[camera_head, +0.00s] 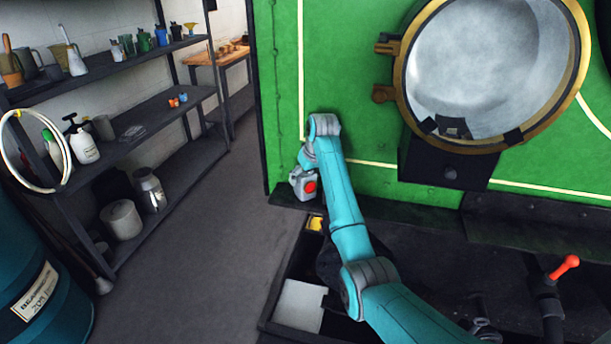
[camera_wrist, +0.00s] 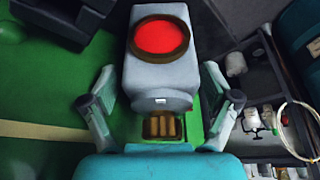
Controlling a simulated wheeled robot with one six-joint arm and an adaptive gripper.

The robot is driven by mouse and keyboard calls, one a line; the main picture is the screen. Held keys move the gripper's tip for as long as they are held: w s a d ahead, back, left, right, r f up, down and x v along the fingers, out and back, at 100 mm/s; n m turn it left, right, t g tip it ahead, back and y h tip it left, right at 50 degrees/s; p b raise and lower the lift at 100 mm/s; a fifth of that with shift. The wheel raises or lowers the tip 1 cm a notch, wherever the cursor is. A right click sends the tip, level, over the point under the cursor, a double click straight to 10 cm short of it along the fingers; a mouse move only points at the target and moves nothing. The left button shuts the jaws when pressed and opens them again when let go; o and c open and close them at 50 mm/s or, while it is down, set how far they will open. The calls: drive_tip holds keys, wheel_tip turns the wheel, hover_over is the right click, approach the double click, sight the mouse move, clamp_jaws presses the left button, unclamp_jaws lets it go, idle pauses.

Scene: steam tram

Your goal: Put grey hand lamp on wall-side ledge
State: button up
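The grey hand lamp (camera_head: 298,180) has a round red lens. In the head view it is at the far end of my arm, by the lower left corner of the green panel. My gripper (camera_wrist: 160,82) has its two fingers spread wide, one on each side of the lamp (camera_wrist: 160,76), which shows large in the wrist view. The fingertips are very close to the lamp's sides; I cannot tell whether they press on it. A brown grooved part lies between the lamp and my wrist. The lamp overlaps the dark ledge (camera_head: 430,214) along the panel's foot; contact is unclear.
A round brass-rimmed door (camera_head: 490,65) stands out from the green panel. A red-tipped lever (camera_head: 564,267) rises at the right. Dark shelving (camera_head: 150,112) with jugs and bottles lines the left wall, beside a blue drum (camera_head: 40,275). The floor between is clear.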

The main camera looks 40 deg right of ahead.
drive_tip(key=v, duration=1.2)
drive_tip(key=shift+r, duration=0.2)
